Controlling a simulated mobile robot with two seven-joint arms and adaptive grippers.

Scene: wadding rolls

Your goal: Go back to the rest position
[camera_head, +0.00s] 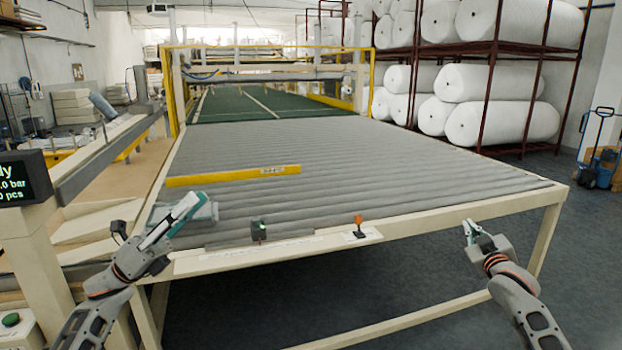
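My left gripper (190,207) is at the near left corner of the roller table (330,150), low over the grey rollers. Its grey and teal parts overlap one another, so its finger gap and anything between the fingers are unclear. My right gripper (468,230) is off the table's near edge on the right, over the dark floor. It is small in view and seen at an angle, and I see nothing held in it.
A yellow bar (234,176) lies across the rollers. A display (22,178) stands left. Racked white rolls (502,122) and a blue pallet truck (598,165) are right.

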